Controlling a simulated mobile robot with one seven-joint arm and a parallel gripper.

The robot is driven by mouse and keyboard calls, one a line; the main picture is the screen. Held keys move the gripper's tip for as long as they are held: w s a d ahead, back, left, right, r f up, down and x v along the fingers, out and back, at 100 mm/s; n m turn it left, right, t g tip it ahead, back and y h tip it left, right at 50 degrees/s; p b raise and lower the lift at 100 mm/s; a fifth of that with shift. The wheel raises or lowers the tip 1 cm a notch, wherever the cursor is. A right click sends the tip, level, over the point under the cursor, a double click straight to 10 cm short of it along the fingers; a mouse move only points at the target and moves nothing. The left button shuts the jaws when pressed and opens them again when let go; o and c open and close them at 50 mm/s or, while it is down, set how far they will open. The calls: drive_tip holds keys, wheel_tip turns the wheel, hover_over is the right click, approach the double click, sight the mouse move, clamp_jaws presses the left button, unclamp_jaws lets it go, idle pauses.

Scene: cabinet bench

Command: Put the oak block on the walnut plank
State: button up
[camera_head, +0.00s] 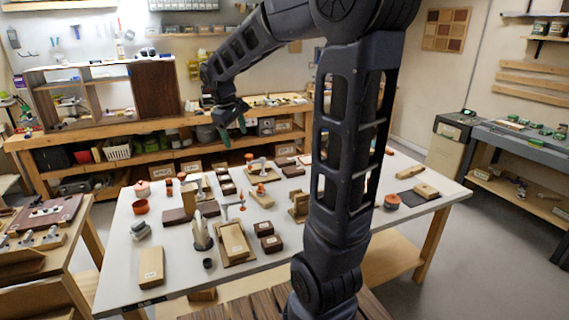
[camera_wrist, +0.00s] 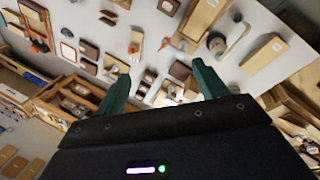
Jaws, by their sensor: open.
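My gripper (camera_head: 230,122) is raised over the far part of the white table, with nothing between its fingers. Its two green fingers are spread apart in the wrist view (camera_wrist: 162,88). Several pale wooden blocks could be the oak block. A dark brown flat piece (camera_head: 177,216), left of centre, looks like the walnut plank. Objects stand close beside or over it, and I cannot tell whether they touch it. My gripper is well apart from all of these.
The white table (camera_head: 285,252) is crowded with small dark boxes (camera_head: 272,243), a pale board carrying a block (camera_head: 237,262), clamps and orange pots (camera_head: 140,207). A wooden workbench (camera_head: 165,130) with shelves stands behind. My arm hides the table's centre right.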

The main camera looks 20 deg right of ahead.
drive_tip(key=s+d+f+m+t+y, duration=0.1)
drive_tip(key=s+d+m, duration=0.3)
drive_tip(key=s, duration=0.7)
drive_tip(key=s+d+f+m+t+y, duration=0.1)
drive_tip(key=s+d+m, duration=0.2)
drive_tip(key=s, duration=0.8)
drive_tip(key=shift+s+d+m+t, duration=0.3)
drive_tip(key=shift+d+m+t, duration=0.1)
drive_tip(key=shift+d, duration=0.25)
drive_tip(key=shift+f, duration=0.1)
